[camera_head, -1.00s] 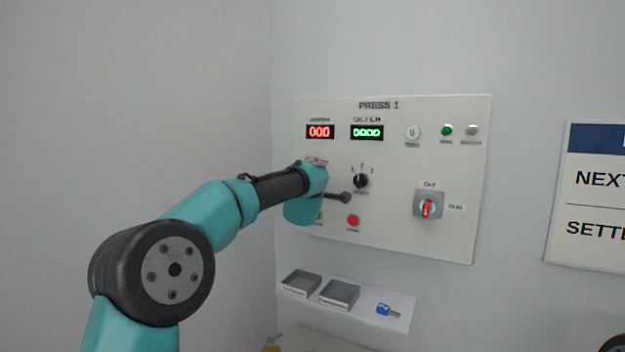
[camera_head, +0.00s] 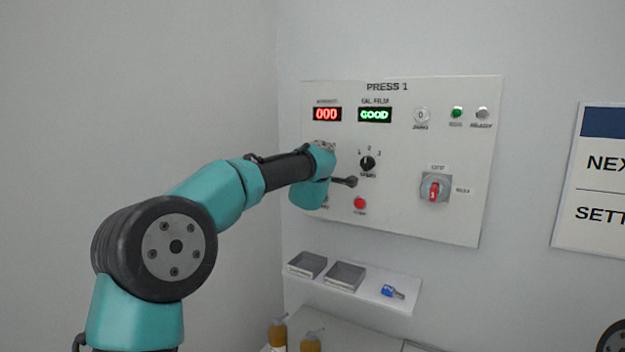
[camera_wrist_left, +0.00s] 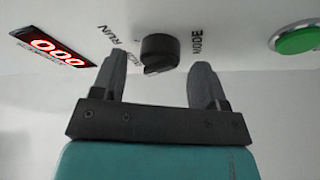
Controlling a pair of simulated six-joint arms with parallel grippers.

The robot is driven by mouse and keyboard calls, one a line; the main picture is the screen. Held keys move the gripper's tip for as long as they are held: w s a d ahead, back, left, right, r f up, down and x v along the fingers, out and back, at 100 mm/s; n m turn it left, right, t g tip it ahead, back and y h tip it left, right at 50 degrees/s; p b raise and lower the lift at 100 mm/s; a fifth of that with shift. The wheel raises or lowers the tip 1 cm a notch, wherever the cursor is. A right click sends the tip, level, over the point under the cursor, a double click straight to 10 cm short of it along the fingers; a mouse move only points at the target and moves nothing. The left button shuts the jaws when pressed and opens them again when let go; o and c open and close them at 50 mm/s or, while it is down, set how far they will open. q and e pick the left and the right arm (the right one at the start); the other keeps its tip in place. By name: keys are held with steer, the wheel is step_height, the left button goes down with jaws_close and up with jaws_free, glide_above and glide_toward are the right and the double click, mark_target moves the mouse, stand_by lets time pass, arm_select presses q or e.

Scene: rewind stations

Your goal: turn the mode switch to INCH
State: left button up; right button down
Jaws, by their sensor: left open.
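The mode switch is a round black knob (camera_wrist_left: 160,50) on the panel in the left wrist view, with MODE printed beside it. RUN is printed on its other side, above a second label partly hidden by a finger. I cannot tell which label the knob points to. My left gripper (camera_wrist_left: 160,64) is open, with one finger on each side of the knob.
The PRESS 1 panel (camera_head: 400,222) also carries a black speed knob (camera_head: 367,163), a red button (camera_head: 360,203) and a red rotary switch (camera_head: 434,190). A green button (camera_wrist_left: 297,38) shows in the wrist view. Below, a shelf (camera_head: 370,292) holds two grey trays and a blue-headed key (camera_head: 392,292).

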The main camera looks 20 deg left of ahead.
arm_select(q)
steer(key=v, duration=1.6)
steer(key=shift+s, duration=0.3)
steer(key=shift+f, duration=0.15)
steer(key=s+d+f+m+g+h, duration=0.2)
steer(key=f+m+g, duration=0.15)
steer(key=f, duration=1.35)
steer(key=s+d+f+m+g+h, duration=0.25)
steer(key=f+g, duration=0.25)
steer(key=f, duration=1.3)
steer(key=s+a+f+m+g, duration=0.25)
steer(key=s+f, duration=0.25)
steer(key=f, duration=0.6)
steer(key=s+a+f+m+g, duration=0.15)
steer(key=s+f+g, duration=0.35)
steer(key=f, duration=0.5)
steer(key=s+a+f+m+g+h, duration=0.2)
steer(key=s+f+m, duration=0.1)
steer(key=s+f, duration=0.9)
steer(key=s, duration=0.3)
steer(key=shift+g, duration=0.4)
